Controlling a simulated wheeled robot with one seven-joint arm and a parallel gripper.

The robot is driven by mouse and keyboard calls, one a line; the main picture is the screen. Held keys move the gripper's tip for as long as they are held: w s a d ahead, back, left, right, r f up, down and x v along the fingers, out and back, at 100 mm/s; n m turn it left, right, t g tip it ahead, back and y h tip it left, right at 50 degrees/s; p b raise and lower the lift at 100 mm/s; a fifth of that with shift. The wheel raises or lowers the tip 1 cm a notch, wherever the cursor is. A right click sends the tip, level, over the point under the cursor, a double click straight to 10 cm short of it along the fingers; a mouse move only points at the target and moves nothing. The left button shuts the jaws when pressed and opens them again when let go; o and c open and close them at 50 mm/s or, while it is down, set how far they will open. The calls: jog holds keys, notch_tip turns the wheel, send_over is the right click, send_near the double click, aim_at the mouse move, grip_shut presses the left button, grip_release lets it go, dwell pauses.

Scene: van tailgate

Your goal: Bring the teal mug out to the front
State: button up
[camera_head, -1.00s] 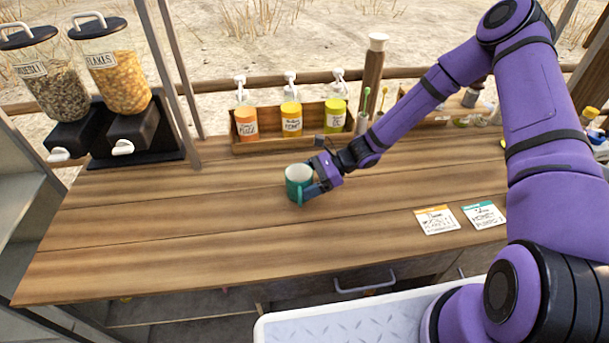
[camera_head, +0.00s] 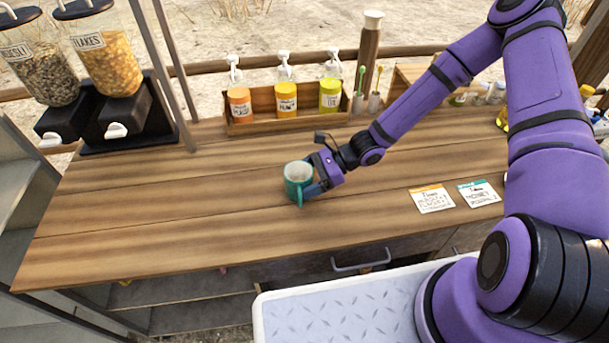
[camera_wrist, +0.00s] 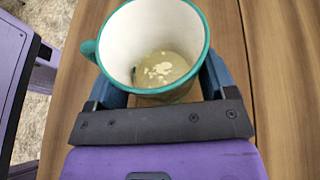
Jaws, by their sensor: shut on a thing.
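The teal mug (camera_head: 297,184) stands upright at the middle of the wooden counter in the head view, with its handle toward the front. My gripper (camera_head: 312,190) comes from the right and is shut on the mug's sides. In the wrist view the mug (camera_wrist: 100,58) fills the top middle, white inside, with some pale flakes or residue at its bottom. The gripper fingers (camera_wrist: 160,85) lie on both sides of it. I cannot tell whether the mug touches the counter or hangs just above it.
A wooden rack (camera_head: 262,107) with several pump bottles stands at the back. Two cereal dispensers (camera_head: 110,65) stand at the back left. Two label cards (camera_head: 432,199) (camera_head: 480,193) lie at the right. The counter (camera_head: 170,230) left and front of the mug is clear.

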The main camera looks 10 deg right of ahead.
jog(key=o, duration=1)
jog(key=shift+c, duration=0.2)
jog(key=shift+d, duration=0.1)
jog(key=v, duration=1)
jog(key=shift+d+r, duration=0.15)
jog(key=shift+d, duration=0.15)
jog(key=shift+d+r, duration=0.1)
jog(key=shift+r, duration=0.25)
jog(key=s+d+r+n+t+h, duration=0.1)
jog(key=s+d+r+n+h, duration=0.3)
jog(key=r, duration=0.6)
jog(key=s+d+r+n+t+h, duration=0.1)
jog(key=s+r+n+h, duration=0.35)
jog(key=r, duration=0.65)
jog(key=s+d+r+n+t+h, duration=0.1)
jog(key=s+d+r+n+h, duration=0.2)
jog(key=s+r+n, duration=0.5)
jog(key=s+d+r+t+h, duration=0.2)
jog(key=s+r, duration=0.3)
jog(key=r, duration=0.4)
jog(key=shift+d+t, duration=0.35)
jog(key=shift+t, duration=0.55)
